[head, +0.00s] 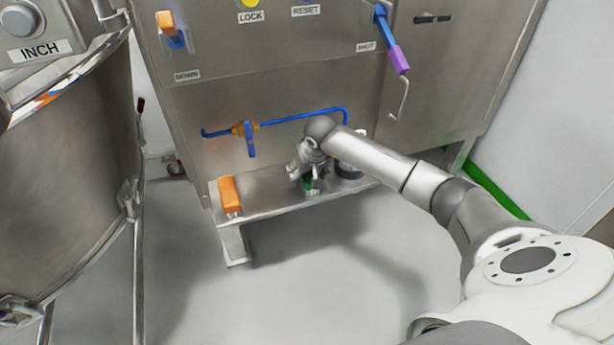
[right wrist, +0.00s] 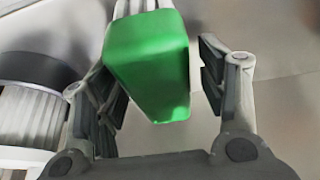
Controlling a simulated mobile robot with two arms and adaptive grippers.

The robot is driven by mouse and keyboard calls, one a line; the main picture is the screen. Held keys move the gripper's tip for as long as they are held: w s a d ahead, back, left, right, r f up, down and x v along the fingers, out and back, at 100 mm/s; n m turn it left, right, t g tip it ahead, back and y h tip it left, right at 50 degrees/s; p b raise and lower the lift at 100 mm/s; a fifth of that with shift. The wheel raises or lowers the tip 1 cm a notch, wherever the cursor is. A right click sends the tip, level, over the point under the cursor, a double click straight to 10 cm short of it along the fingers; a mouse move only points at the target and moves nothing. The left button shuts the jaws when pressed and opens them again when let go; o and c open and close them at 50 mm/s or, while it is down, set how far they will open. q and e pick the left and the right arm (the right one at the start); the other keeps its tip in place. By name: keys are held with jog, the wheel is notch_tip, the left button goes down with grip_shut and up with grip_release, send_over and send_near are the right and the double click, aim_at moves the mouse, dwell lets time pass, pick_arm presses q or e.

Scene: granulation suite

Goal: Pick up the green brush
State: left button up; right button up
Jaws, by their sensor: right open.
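The green brush (right wrist: 150,65) fills the middle of the right wrist view, with pale bristles at its top edge. In the head view a small part of the green brush (head: 309,184) shows on the steel shelf (head: 268,205), mostly hidden by my gripper. My right gripper (right wrist: 160,90) is open, with one finger on each side of the green block. Gaps show beside the block, so I see no firm contact. In the head view the right gripper (head: 308,178) points down over the shelf. My left gripper is not in view.
A dark-topped round container (head: 349,170) stands close to the right of the gripper. A blue pipe with a valve (head: 250,138) runs along the panel behind. A large steel vessel (head: 70,180) stands at left.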

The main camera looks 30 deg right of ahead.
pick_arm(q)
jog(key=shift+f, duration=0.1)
pick_arm(e)
jog(key=shift+f, duration=0.1)
jog(key=c, duration=1.1)
jog(key=shift+c, duration=0.2)
jog(key=shift+r, duration=0.2)
jog(key=r+p, duration=0.1)
jog(key=r, duration=0.3)
jog(key=shift+a+r+p, duration=0.1)
jog(key=shift+a+p, duration=0.1)
jog(key=shift+p, duration=0.1)
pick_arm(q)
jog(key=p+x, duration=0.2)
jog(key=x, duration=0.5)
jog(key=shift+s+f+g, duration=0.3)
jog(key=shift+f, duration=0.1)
pick_arm(e)
jog(key=s+a+r, duration=0.4)
jog(key=a+r, duration=0.5)
jog(key=a, duration=0.4)
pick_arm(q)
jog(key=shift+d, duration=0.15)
